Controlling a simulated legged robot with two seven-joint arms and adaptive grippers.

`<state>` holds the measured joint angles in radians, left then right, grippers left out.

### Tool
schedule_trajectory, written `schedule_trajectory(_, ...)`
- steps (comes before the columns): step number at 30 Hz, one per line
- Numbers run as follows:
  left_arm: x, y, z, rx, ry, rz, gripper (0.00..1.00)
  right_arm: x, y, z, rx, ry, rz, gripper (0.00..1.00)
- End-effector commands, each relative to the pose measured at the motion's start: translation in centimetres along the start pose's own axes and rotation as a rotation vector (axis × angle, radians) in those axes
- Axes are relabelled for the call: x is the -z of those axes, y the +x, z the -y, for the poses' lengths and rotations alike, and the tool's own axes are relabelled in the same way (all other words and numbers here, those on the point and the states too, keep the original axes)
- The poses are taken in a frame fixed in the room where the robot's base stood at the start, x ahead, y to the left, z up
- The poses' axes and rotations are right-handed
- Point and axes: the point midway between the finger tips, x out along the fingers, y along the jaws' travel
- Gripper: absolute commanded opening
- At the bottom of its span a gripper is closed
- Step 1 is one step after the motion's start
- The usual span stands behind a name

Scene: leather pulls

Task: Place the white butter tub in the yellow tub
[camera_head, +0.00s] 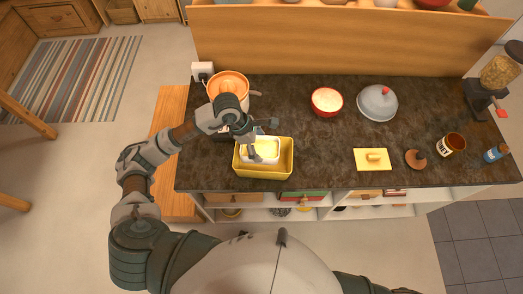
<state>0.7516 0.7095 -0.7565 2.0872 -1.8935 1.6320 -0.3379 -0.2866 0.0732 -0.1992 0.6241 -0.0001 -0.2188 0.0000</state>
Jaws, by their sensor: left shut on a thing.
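The yellow tub (264,174) stands near the front left edge of the dark countertop. The white butter tub (270,157), with pale yellow showing in it, is within the yellow tub's outline, towards its left side. My left gripper (260,151) reaches in from the upper left and is shut on the white butter tub, covering part of it. I cannot tell whether the white tub touches the yellow tub's floor. My right gripper is out of view; only part of that arm shows at the bottom edge.
An orange pot (229,82) stands behind my left wrist. A red bowl (327,101), a grey domed lid (377,103) and a yellow board (366,165) lie to the right. A mug (452,143), blue bottle (495,153) and grinder (480,98) stand far right.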

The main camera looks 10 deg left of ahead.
Motion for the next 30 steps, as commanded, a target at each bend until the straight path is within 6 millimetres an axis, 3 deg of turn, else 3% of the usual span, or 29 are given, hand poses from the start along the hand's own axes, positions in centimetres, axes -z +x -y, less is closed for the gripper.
schedule_trajectory(3, 0.5, 2.1, -0.1, 0.004, -0.002, -0.002, 0.40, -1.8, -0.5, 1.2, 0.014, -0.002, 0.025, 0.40)
schedule_trajectory(7, 0.8, 3.3, -0.3, 0.003, -0.001, -0.004, 0.40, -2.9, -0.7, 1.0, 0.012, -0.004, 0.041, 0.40)
schedule_trajectory(15, 2.6, 6.3, -0.3, 0.004, -0.003, 0.000, 0.40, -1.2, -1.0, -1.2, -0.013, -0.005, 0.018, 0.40)
schedule_trajectory(23, 2.9, 6.6, -0.4, 0.001, -0.001, 0.002, 0.40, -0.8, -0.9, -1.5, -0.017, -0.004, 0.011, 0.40)
schedule_trajectory(24, 2.9, 6.6, -0.4, 0.002, -0.002, 0.001, 0.95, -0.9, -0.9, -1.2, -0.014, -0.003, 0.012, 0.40)
schedule_trajectory(25, 2.8, 6.6, -0.4, 0.002, -0.001, 0.001, 1.00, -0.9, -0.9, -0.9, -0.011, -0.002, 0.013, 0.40)
schedule_trajectory(30, 2.6, 6.7, -0.4, 0.002, -0.001, -0.001, 1.00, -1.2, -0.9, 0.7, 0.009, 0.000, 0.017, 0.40)
